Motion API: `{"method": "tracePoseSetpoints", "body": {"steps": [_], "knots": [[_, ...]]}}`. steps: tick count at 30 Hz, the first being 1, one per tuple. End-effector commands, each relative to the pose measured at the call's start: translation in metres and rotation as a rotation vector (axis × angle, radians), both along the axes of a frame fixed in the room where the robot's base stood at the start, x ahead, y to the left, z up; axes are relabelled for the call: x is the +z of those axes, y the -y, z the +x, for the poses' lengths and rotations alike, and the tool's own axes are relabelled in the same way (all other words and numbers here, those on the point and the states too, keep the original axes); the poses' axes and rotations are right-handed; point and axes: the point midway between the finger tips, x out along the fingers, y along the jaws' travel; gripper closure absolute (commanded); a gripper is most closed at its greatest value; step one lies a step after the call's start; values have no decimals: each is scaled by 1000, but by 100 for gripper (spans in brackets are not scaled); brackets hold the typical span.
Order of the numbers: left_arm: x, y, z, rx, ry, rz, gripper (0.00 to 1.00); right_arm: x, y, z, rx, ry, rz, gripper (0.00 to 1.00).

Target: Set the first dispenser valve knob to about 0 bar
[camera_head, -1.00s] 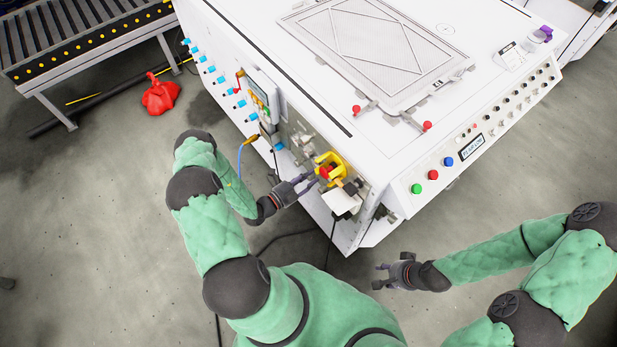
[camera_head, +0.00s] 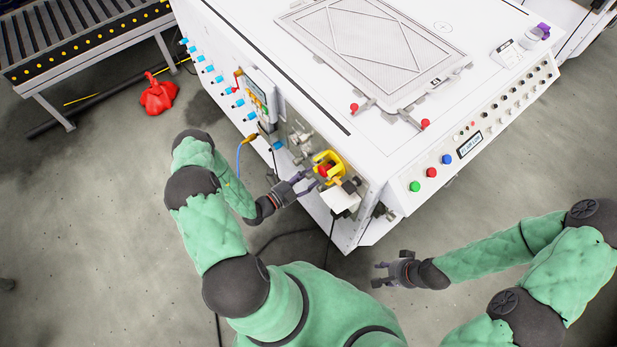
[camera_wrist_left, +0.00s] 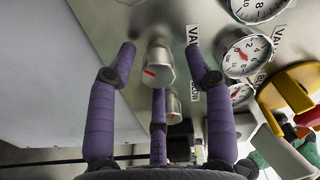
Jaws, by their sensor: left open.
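In the left wrist view, a silver valve knob (camera_wrist_left: 158,68) with a red mark on its face sits on the metal panel. Which knob is the first dispenser's cannot be told. My left gripper (camera_head: 308,182), also in the left wrist view (camera_wrist_left: 160,62), is open, its purple fingers spread around the upper knob's sides without visibly gripping it. Round gauges with red needles, one at the right (camera_wrist_left: 245,56), sit beside the knobs; their labels are partly cut off. My right gripper (camera_head: 380,273) is open and empty.
A yellow guard with a red button (camera_head: 326,169) stands close to the left gripper. The white machine (camera_head: 330,105) carries blue fittings and a small screen (camera_head: 258,98) on its side. Open floor surrounds my right gripper.

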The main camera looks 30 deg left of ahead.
Motion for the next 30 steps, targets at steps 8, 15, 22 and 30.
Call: {"method": "tracePoseSetpoints", "body": {"steps": [8,15,22,30], "knots": [[-1,-17,-36,5,-3,-1,48,0,0,0,0,0,0,60],[-1,-32,-78,4,-3,-2,48,0,0,0,0,0,0,60],[-1,-41,-103,0,-2,-3,48,0,0,0,0,0,0,60],[-1,-43,-110,-3,-2,-4,48,0,0,0,0,0,0,60]]}}
